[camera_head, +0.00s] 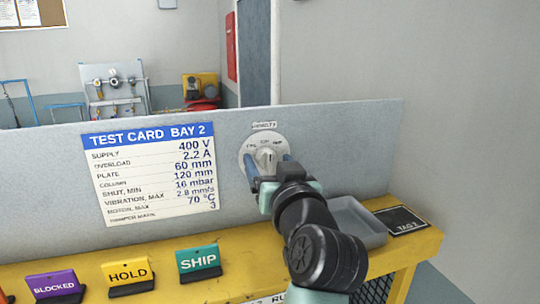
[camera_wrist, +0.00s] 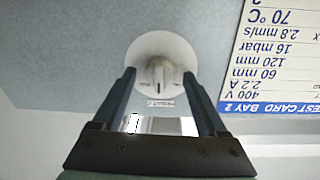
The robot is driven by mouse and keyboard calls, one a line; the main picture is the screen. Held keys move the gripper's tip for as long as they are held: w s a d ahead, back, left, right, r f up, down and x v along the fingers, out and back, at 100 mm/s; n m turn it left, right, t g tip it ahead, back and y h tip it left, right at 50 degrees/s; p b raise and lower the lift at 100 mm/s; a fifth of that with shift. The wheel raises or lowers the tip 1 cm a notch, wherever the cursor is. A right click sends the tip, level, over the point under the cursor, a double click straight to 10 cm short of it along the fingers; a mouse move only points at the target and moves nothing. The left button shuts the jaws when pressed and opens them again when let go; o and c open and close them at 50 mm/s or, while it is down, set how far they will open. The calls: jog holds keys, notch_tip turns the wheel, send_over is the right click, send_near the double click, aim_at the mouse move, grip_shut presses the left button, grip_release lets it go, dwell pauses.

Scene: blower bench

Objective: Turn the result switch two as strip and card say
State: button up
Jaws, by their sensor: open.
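The result switch (camera_head: 266,156) is a round white dial with a raised knob on the grey panel. It has a small label above and three small words I cannot read surely. The knob (camera_wrist: 158,76) looks near upright. My gripper (camera_head: 269,168) is open at the dial; in the wrist view its fingers (camera_wrist: 158,82) stand either side of the knob, with gaps. Contact is not visible. The test card (camera_head: 150,172), headed TEST CARD BAY 2, lists 400 V, 2.2 A, 60 mm, 120 mm, 16 mbar, 2.8 mm/s, 70 °C and 3. I cannot make out a result strip.
On the yellow bench (camera_head: 225,240) stand purple BLOCKED (camera_head: 54,284), yellow HOLD (camera_head: 127,272) and green SHIP (camera_head: 199,260) signs. A grey tray (camera_head: 358,222) sits behind my arm, beside a dark tag plate (camera_head: 401,220). The panel right of the dial is bare.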

jog(key=shift+w, duration=0.15)
jog(key=shift+c, duration=0.2)
grip_shut()
jog(key=shift+f+b, duration=0.1)
jog(key=shift+b, duration=0.25)
jog(key=shift+f+n+b, duration=0.15)
jog(key=shift+n+b, duration=0.85)
jog(key=shift+b, duration=0.1)
jog(key=n+b, duration=0.2)
jog(key=shift+n+b, duration=0.3)
jog(key=n+b, duration=0.4)
jog(key=shift+t, duration=0.3)
jog(key=shift+n, duration=0.4)
